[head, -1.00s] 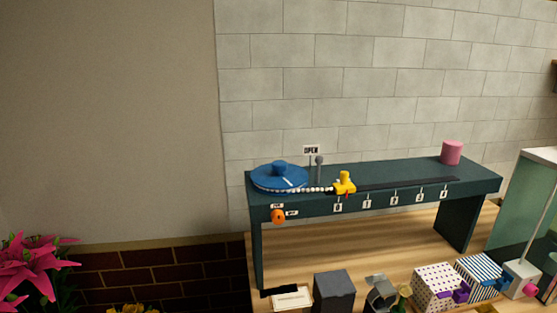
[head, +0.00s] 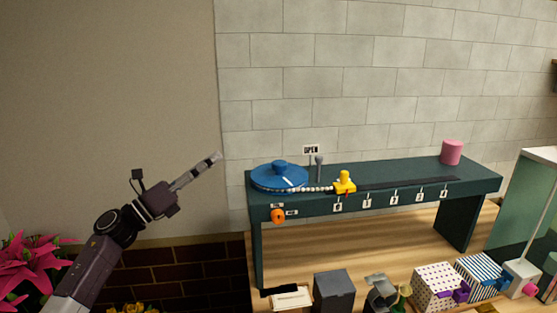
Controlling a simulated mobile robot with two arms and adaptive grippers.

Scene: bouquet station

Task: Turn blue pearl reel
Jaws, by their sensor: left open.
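The blue pearl reel (head: 265,181) is a flat blue disc with a raised blue knob (head: 279,168), at the left end of a dark green bench (head: 410,172). A white mark shows on its top. A string of white pearls (head: 318,189) runs from its front edge to a yellow slider (head: 344,183) near the 0 mark of a numbered scale. My left gripper (head: 216,158) is in the air left of the reel, apart from it, pointing up and right. It is open and appears empty; its fingers overlap in this view. My right gripper is not in view.
A grey lever (head: 319,168) stands behind the pearls by an OPEN sign (head: 311,149). An orange knob (head: 278,216) is on the bench front. A pink cylinder (head: 452,152) stands at the right end. Boxes (head: 435,287) crowd the wooden table below. Pink flowers (head: 28,265) are at lower left.

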